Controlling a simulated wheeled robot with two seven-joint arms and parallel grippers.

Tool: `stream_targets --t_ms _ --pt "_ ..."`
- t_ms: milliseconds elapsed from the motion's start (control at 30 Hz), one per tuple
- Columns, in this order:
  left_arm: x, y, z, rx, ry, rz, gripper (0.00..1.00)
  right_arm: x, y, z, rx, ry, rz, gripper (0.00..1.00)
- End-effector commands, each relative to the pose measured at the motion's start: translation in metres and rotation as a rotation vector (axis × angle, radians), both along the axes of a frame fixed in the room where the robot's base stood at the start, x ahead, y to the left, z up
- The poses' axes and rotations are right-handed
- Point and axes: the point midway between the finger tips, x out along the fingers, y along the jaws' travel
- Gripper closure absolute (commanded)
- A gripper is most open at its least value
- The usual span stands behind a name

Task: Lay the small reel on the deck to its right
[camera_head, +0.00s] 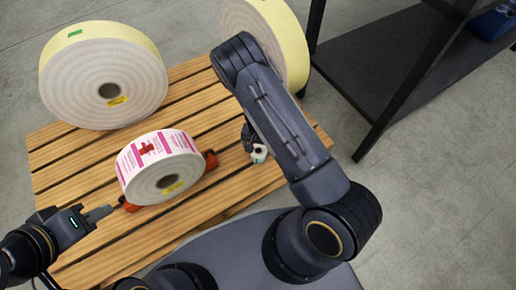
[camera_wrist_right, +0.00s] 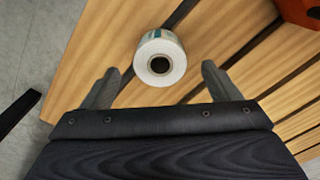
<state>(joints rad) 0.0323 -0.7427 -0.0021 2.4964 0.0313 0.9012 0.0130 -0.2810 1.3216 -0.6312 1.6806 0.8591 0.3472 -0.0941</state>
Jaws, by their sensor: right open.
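The small reel (camera_wrist_right: 160,58) is white with a dark core hole and a printed rim. In the right wrist view it is on the slatted wooden deck (camera_wrist_right: 235,25), its core face turned to the camera. My right gripper (camera_wrist_right: 160,85) is open, its fingers apart at either side of the reel's near part, with gaps showing; I cannot tell their depth. In the head view only a small part of the reel (camera_head: 259,153) shows beside my right arm, which hides most of that gripper. My left gripper (camera_head: 98,213) is at the deck's left, near a red block.
A large pink-and-white label reel (camera_head: 160,165) stands between red blocks (camera_head: 211,160). Two big pale reels, one at back left (camera_head: 105,75) and one at back right (camera_head: 285,40), stand behind. A black-framed table (camera_head: 395,65) is at the right. Bare slats (camera_head: 220,190) lie in front.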

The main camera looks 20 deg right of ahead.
Motion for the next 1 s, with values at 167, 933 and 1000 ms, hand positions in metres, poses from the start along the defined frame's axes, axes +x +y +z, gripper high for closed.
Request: stream_targets --t_ms 167,933,1000 --pt "0.0 0.0 0.02 0.0 0.0 0.0 0.69 0.0 0.0 0.04 0.0 0.0 0.0 0.17" --pt "0.0 0.0 0.026 0.0 0.0 0.0 0.69 -0.028 0.027 0.278 0.407 -0.19 0.069 0.17" --pt "0.0 0.0 0.026 0.0 0.0 0.0 0.69 -0.042 0.028 0.309 0.439 -0.233 0.109 0.17"
